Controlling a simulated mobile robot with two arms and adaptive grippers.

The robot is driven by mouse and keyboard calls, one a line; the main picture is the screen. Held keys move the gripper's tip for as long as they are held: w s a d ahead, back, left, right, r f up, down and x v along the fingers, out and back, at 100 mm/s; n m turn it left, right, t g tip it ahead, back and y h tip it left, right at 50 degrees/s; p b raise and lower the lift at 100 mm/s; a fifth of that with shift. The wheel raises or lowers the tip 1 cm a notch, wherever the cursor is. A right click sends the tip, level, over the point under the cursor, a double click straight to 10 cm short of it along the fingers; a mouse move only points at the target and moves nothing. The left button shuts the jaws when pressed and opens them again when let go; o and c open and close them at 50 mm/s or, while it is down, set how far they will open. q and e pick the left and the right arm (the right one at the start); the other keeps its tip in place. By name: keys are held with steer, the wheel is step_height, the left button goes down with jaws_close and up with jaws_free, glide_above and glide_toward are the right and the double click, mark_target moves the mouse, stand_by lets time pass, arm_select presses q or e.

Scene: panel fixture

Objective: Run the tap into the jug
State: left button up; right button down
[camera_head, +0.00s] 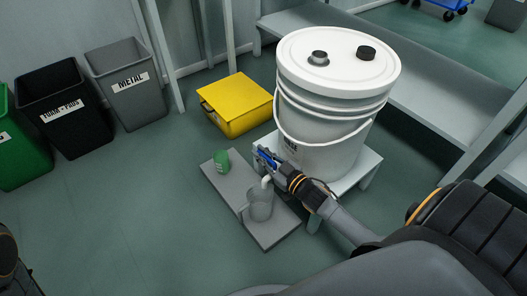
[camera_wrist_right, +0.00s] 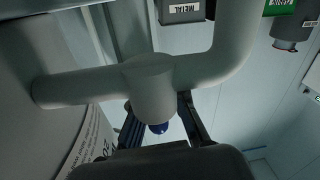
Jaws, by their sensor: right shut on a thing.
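The large white lidded bucket (camera_head: 322,140) stands on a low stand, with a pale tap spout (camera_head: 267,181) at its front. In the right wrist view, the thick grey tap (camera_wrist_right: 152,92) leaves the bucket wall and bends at its far end. A grey see-through jug (camera_head: 261,206) stands upright under the spout. My right gripper (camera_head: 264,158) is at the tap, shut on its blue handle (camera_wrist_right: 158,128), which is mostly hidden between the fingers. I cannot tell whether water runs. My left gripper is out of view.
A green cup (camera_head: 222,161) stands on the grey board (camera_head: 273,232) behind the jug. A yellow box (camera_head: 238,106) lies behind. Grey (camera_head: 128,85), black (camera_head: 63,105) and green bins stand at the left. A bench (camera_head: 420,90) runs behind the bucket. The floor at left is clear.

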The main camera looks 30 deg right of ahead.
steer(key=shift+a+n+g+y, duration=0.25)
steer(key=shift+n+y, duration=0.2)
steer(key=shift+y, duration=0.2)
steer(key=shift+a+n+g+y, duration=0.2)
steer(key=shift+n+y, duration=0.25)
steer(key=shift+y, duration=0.2)
steer(key=c, duration=1.4)
jaws_free()
steer(key=shift+o, duration=0.2)
step_height(320, 180, up, 10)
